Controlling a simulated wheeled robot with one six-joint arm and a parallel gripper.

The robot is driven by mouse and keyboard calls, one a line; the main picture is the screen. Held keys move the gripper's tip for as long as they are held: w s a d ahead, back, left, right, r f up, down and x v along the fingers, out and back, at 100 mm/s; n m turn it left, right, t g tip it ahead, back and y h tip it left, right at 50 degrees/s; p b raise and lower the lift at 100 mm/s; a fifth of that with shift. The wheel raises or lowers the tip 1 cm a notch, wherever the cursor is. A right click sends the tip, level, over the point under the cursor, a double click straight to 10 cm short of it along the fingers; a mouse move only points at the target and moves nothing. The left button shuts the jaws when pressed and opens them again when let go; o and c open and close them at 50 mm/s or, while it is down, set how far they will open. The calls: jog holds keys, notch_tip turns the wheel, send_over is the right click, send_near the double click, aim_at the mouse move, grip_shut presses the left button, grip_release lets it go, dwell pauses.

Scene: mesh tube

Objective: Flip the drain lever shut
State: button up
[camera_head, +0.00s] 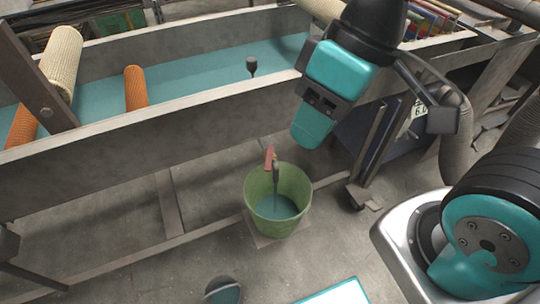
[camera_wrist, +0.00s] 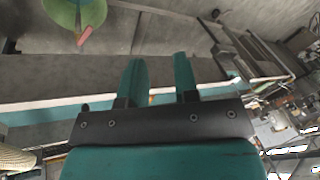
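The drain lever is a small red handle (camera_head: 270,157) above the green bucket (camera_head: 250,197), in front of the trough's wall. A dark spout (camera_head: 276,172) sits beside it, with a thin grey streak below reaching the teal liquid in the bucket. The lever also shows in the wrist view (camera_wrist: 84,37), at upper left by the bucket (camera_wrist: 60,12). My gripper (camera_head: 307,138) is up and to the right of the lever, apart from it. In the wrist view its two teal fingers (camera_wrist: 159,65) stand apart with nothing between them.
The long grey trough (camera_head: 110,150) holds teal liquid (camera_head: 185,82), with orange rolls (camera_head: 136,88) and a dark knob (camera_head: 252,66) at it. A dark wheeled frame (camera_head: 368,150) stands right of the bucket. The floor left of the bucket is mostly clear.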

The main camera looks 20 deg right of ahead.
jog(key=w+f+m+b, duration=0.1)
jog(key=w+f, duration=0.1)
jog(key=w+d+f+b, duration=0.1)
jog(key=w+f, duration=0.2)
jog(key=w+f+m+y+b, duration=0.1)
jog(key=w+f+b, duration=0.1)
jog(key=shift+w+d+f+m, duration=0.3)
jog(key=shift+w+f, duration=0.05)
jog(key=shift+f, duration=0.05)
grip_shut()
jog(key=w+d+f+m+t+y+b, duration=0.1)
jog(key=w+d+f+m+b, duration=0.2)
jog(key=f, duration=0.6)
jog(key=w+d+f+m+t+y+b, duration=0.1)
jog(key=w+d+f+m+b, duration=0.1)
jog(key=w+d+f, duration=0.3)
jog(key=w+d+f+m+t+y+b, duration=0.1)
jog(key=w+d+f+m+t+b, duration=0.1)
jog(key=d+f, duration=0.5)
jog(key=w+f+m+b, duration=0.1)
jog(key=w+f+m, duration=0.1)
jog(key=f, duration=0.4)
jog(key=shift+w+d+b, duration=0.3)
jog(key=shift+w+d, duration=0.1)
jog(key=shift+w, duration=0.1)
